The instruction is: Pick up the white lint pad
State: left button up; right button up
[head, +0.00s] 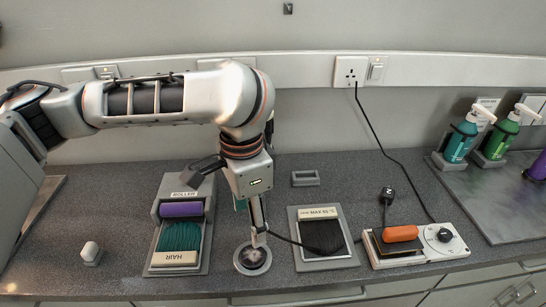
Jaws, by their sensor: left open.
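A small white block, which looks like the white lint pad (90,250), stands on a small grey base at the far left of the counter. My left gripper (228,196) hangs from the arm that crosses from the left. It is well to the right of the white pad and higher, over the middle of the counter. Its jaws are spread, with one dark finger out to the left, and I see nothing held. A round grey dish (252,260) with a dark centre is below it. My right gripper is out of view.
A grey tray (152,262) holds a purple roller and teal fibres marked HAIR. A dark pad tray (324,262) stands right of the dish. A white device (455,240) with an orange piece and a cable is further right. Pump bottles (460,142) stand at the back right.

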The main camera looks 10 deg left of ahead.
aim_at(91, 254)
jog(key=k, duration=1)
